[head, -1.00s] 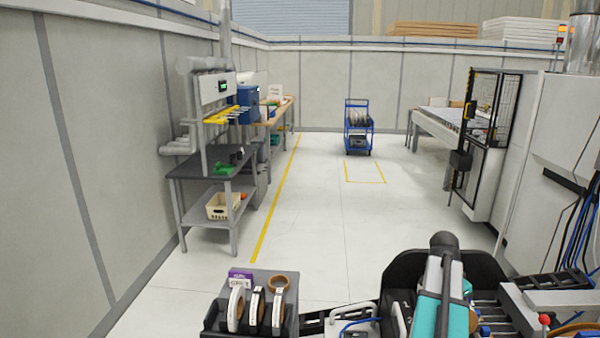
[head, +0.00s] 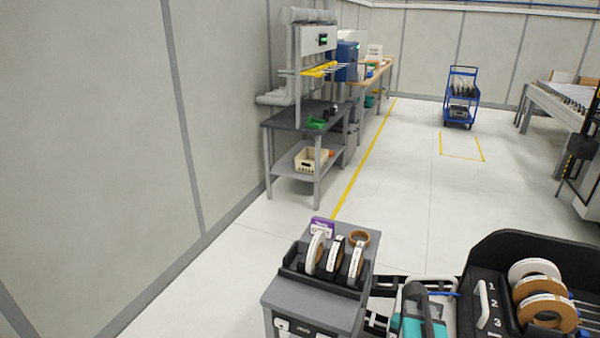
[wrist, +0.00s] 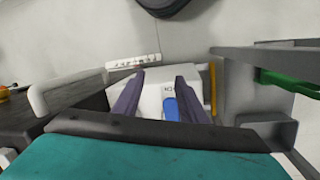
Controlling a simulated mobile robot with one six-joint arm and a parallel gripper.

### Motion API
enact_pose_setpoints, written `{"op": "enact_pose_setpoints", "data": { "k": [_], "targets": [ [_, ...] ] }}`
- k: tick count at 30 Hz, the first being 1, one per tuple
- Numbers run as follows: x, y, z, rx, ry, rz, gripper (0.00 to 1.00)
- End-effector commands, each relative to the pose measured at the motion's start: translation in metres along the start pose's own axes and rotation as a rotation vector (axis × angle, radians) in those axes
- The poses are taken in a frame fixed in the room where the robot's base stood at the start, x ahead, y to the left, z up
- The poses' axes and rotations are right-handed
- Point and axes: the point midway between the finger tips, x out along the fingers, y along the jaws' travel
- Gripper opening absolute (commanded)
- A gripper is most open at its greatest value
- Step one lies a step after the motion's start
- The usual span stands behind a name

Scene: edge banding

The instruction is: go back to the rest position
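My gripper (wrist: 160,78) shows in the wrist view as two dark purple fingers. They stand apart, and I see nothing clearly held between them. The teal housing of my arm (head: 412,325) shows low in the head view, beside the black rack. The fingers cannot be made out there.
A grey holder (head: 322,297) carries several tape rolls and a purple box (head: 321,226). A black numbered rack (head: 480,318) holds more rolls. A grey workbench (head: 283,119) stands along the left wall. A blue cart (head: 459,118) stands further back. The floor between is clear.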

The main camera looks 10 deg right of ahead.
Motion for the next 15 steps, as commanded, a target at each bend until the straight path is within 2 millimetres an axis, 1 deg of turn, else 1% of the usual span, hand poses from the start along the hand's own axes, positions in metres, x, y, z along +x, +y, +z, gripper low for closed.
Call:
{"op": "enact_pose_setpoints", "data": {
  "k": [1,5,6,10,15],
  "targets": [
    [0.016,-0.012,0.015,-0.048,-0.014,0.003,0.38],
    [0.046,-0.036,0.048,-0.161,-0.043,0.009,0.38],
    [0.056,-0.042,0.059,-0.196,-0.053,0.012,0.38],
    [0.085,-0.061,0.093,-0.308,-0.082,0.018,0.38],
    [0.123,-0.077,0.141,-0.451,-0.125,0.029,0.38]
  ]
}}
